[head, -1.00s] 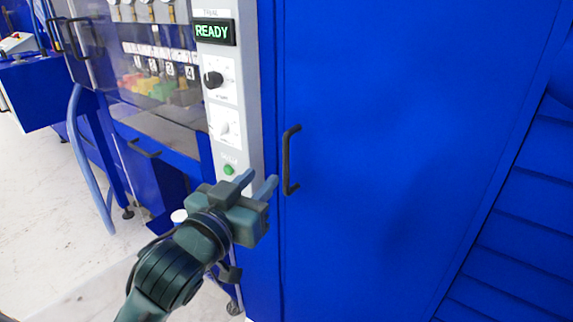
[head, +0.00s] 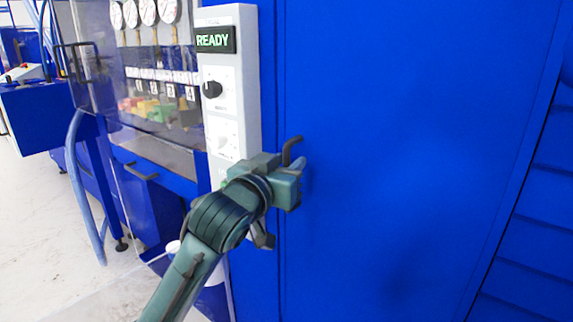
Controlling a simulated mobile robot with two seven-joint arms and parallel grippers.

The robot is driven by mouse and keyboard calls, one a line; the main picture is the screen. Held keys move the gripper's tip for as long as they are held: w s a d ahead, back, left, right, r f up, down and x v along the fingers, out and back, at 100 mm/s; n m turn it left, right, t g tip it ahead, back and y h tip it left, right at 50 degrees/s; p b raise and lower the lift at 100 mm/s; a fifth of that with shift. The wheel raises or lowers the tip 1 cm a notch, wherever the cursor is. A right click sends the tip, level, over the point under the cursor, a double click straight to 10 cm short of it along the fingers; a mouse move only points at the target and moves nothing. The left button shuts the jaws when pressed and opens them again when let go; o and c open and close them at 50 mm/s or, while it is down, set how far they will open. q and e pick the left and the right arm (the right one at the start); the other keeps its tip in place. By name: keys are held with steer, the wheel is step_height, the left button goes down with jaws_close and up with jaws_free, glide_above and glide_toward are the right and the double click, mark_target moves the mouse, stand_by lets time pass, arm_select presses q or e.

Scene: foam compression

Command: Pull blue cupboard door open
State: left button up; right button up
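The blue cupboard door (head: 420,150) fills the right half of the head view and looks shut. Its black vertical handle (head: 290,147) is near the door's left edge; only its top shows, the rest is hidden behind my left gripper. My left gripper (head: 297,170) is at the handle, in front of its middle and lower part. The fingers are mostly hidden behind the gripper body, so I cannot tell whether they are around the handle or beside it, or open or shut. My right gripper is not in view.
A grey control panel (head: 235,105) with a READY display and knobs stands left of the door. A clear-fronted cabinet with gauges (head: 148,12) and a black-handled blue drawer (head: 148,200) are further left. Pale floor (head: 50,250) is free at lower left.

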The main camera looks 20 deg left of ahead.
arm_select(q)
steer(key=shift+w, duration=0.1)
steer(key=shift+c, duration=0.4)
jaws_close()
